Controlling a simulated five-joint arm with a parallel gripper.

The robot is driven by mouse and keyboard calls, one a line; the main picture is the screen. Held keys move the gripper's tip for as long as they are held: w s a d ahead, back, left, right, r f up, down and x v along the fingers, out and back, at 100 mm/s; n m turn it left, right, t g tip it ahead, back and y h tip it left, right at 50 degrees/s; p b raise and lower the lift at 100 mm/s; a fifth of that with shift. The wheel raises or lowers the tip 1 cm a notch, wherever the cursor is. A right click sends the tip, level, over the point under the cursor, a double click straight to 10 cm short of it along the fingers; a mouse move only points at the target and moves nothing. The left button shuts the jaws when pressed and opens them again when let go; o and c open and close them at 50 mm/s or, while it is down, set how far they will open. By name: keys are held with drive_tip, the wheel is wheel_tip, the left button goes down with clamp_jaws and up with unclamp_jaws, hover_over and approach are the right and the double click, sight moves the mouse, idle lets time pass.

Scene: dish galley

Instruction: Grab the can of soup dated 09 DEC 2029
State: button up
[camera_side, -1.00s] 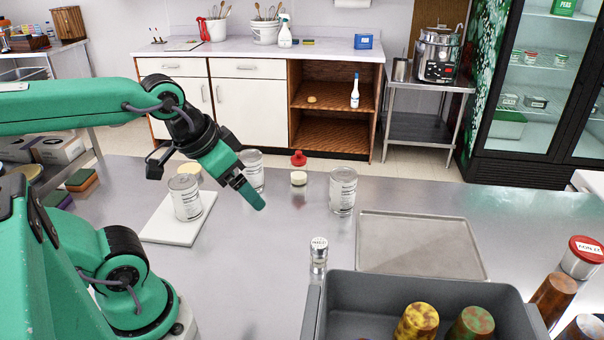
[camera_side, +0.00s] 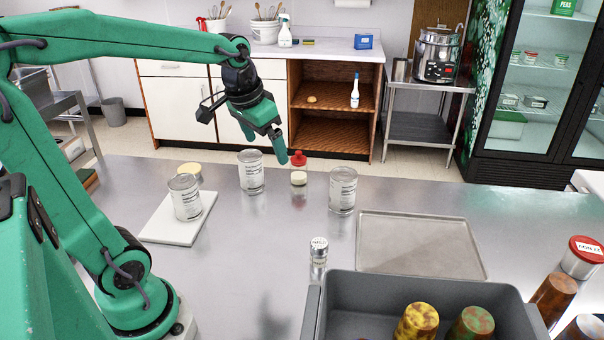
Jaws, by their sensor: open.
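Three similar silver cans with white labels stand upright on the steel counter area. One can (camera_side: 186,198) stands on a white board (camera_side: 178,228) at the left. A second can (camera_side: 251,172) stands in the middle, and a third can (camera_side: 342,190) stands to its right. Their label print is too small to read, so I cannot tell which bears 09 DEC 2029. My gripper (camera_side: 267,145) is open and empty, raised above the counter near the middle can, up and to its right in the picture.
A red-capped bottle (camera_side: 299,172) stands between the middle and right cans. A small shaker (camera_side: 318,251), a grey tray (camera_side: 420,243) and a dark bin (camera_side: 430,288) lie nearer the front right. A pale-lidded container (camera_side: 190,170) is behind the left can.

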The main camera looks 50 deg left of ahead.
sight(249, 155)
drive_tip(key=w+a+f+g, duration=0.1)
drive_tip(key=w+a+f, duration=0.2)
drive_tip(key=a+f, duration=0.2)
drive_tip(key=w+a+f+n+g, duration=0.1)
drive_tip(key=w+a+f, duration=0.2)
drive_tip(key=a, duration=0.8)
drive_tip(key=w+a+f+g, duration=0.1)
drive_tip(key=w+a+f, duration=0.2)
drive_tip(key=a+f, duration=0.4)
drive_tip(key=shift+a+n+h, duration=0.3)
drive_tip(key=shift+a+h, duration=0.1)
drive_tip(key=shift+a, duration=0.5)
drive_tip(key=shift+s+a+f, duration=0.1)
drive_tip(key=shift+a+f, duration=0.1)
drive_tip(key=shift+f, duration=3.9)
drive_tip(key=c, duration=1.4)
drive_tip(key=shift+r, duration=0.25)
